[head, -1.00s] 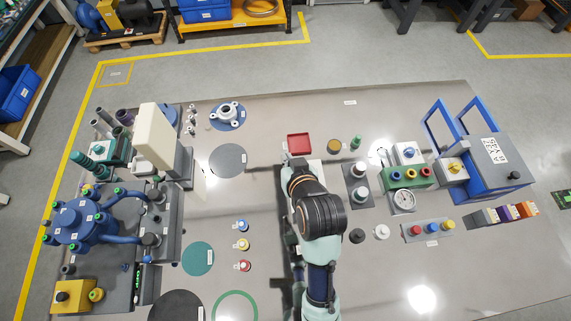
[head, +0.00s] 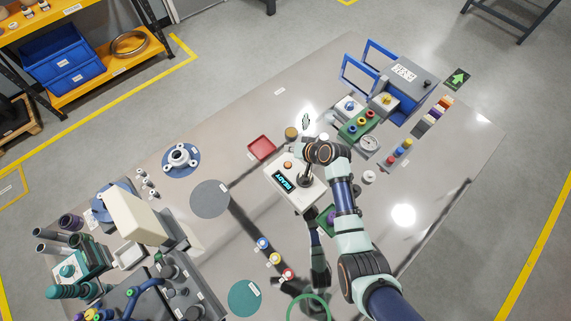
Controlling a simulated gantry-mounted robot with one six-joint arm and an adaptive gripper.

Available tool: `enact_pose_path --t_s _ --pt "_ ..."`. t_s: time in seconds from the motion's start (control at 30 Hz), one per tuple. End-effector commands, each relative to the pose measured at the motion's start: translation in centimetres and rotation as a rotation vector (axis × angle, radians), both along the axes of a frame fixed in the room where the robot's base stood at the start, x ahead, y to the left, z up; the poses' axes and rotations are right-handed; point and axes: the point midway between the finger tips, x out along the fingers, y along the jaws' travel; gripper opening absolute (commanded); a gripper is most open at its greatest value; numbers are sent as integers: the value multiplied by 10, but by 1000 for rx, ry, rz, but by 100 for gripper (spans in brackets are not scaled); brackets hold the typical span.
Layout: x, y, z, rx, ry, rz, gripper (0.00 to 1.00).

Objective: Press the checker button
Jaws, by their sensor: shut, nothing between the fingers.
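The checker is a white box (head: 281,198) near the middle of the bench in the head view. Its dark display (head: 286,182) shows READY in cyan letters. An orange round button (head: 288,165) sits on its top, at the far side of the display. My gripper (head: 304,186) is shut and empty. My wrist covers the checker's far right corner; the button is in plain view.
A red tray (head: 262,148) and a brown round container (head: 291,133) lie just beyond the checker. A green block with coloured rings (head: 358,125) and a gauge (head: 369,142) stand to the right. A grey disc (head: 210,199) lies left, with bare bench around it.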

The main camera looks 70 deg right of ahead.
Motion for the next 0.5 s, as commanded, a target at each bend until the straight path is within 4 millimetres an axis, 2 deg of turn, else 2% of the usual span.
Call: enact_pose_path --t_s 0.17,0.5 --pt "0 0 -13 0 1 1 0" --pt "0 0 -62 -1 0 1 0"
